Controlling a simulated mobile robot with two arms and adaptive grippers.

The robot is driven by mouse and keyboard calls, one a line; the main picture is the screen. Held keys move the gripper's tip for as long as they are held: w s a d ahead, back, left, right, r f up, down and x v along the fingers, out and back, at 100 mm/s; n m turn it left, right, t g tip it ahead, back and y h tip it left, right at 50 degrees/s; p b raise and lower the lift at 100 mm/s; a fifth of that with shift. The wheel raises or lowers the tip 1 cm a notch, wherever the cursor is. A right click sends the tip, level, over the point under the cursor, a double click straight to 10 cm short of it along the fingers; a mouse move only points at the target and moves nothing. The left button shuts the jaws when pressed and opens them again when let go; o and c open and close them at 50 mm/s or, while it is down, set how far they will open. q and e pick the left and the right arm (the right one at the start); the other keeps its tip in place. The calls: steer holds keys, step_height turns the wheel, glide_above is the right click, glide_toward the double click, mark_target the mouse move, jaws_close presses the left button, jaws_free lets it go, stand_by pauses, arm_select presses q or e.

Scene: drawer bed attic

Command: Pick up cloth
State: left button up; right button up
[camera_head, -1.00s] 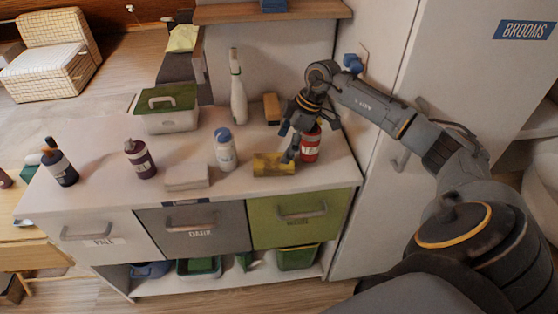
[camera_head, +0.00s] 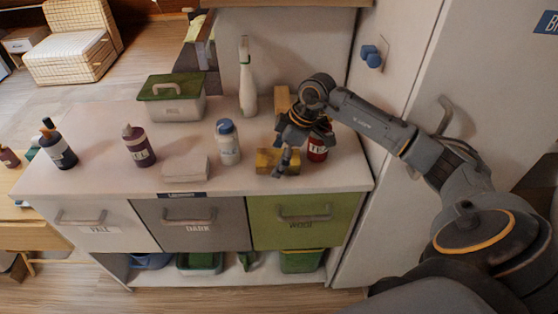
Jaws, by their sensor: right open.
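A folded pale cloth-like piece (camera_head: 185,168) lies flat near the front of the white counter. A yellow block-like piece (camera_head: 293,160), possibly a folded cloth or a sponge, lies to its right near the front edge. My right gripper (camera_head: 302,150) is open and points down over the yellow piece. One finger stands in front of the yellow piece and hides part of it; I cannot tell if they touch. A red labelled jar (camera_head: 317,149) is right behind the gripper and partly hidden by it. My left gripper is not in view.
A white bottle with a blue cap (camera_head: 228,145), a white spray bottle (camera_head: 248,85), dark bottles (camera_head: 139,148) and a green-lidded box (camera_head: 172,102) stand on the counter (camera_head: 95,185). Drawers are below it. A tall white cabinet (camera_head: 480,70) stands at the right.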

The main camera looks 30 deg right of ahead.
steer(key=shift+d+f, duration=0.1)
steer(key=shift+w+d+f, duration=0.1)
steer(key=shift+f, duration=0.1)
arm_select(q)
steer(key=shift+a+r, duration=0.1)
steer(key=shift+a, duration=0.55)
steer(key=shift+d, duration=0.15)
arm_select(e)
steer(key=shift+f, duration=0.1)
steer(key=c, duration=1)
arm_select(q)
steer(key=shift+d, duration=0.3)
arm_select(e)
steer(key=shift+c, duration=1.2)
